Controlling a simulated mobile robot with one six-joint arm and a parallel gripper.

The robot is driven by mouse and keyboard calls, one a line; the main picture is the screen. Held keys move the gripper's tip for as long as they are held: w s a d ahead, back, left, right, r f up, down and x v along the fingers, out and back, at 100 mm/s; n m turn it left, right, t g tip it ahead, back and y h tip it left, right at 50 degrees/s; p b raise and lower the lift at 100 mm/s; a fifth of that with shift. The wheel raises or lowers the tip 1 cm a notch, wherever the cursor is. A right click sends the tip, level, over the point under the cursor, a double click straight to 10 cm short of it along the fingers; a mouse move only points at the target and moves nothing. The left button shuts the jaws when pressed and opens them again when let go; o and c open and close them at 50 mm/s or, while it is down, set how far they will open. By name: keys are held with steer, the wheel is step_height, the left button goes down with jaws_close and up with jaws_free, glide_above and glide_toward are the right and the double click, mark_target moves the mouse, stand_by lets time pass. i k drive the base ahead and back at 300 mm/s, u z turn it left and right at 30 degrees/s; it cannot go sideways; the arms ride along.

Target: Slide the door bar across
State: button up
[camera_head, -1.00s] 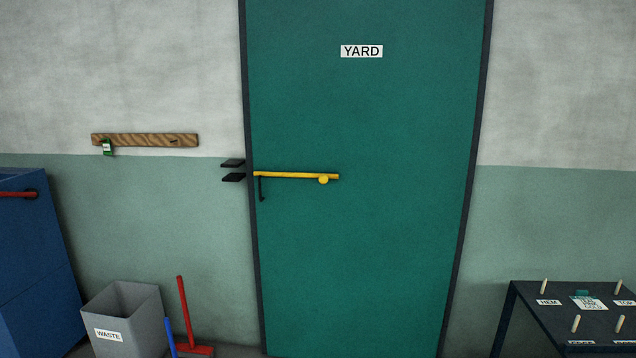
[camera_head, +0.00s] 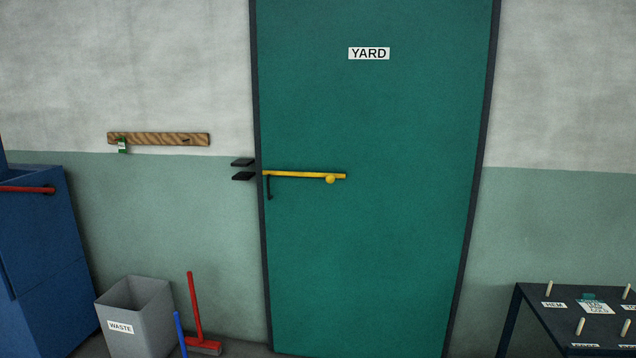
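A yellow door bar (camera_head: 300,175) lies level across the left part of the green door (camera_head: 370,250) marked YARD. The bar has a round yellow knob (camera_head: 330,180) near its right end. Its left end is at the door's left edge, by the dark frame. A black bracket of two plates (camera_head: 243,169) sticks out from the wall just left of the frame; the gap between the plates looks empty. A thin black handle (camera_head: 269,189) hangs below the bar's left end. My gripper is not in view.
A grey waste bin (camera_head: 138,315), a red broom (camera_head: 195,315) and a blue cabinet (camera_head: 40,255) stand at the left. A dark table (camera_head: 540,335) with pegs and labels stands at the right. A wooden rack (camera_head: 160,139) with a green tag is on the wall. No object blocks the door front.

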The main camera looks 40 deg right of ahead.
mark_target(331, 178)
steer(key=i, duration=1)
steer(key=u, duration=0.05)
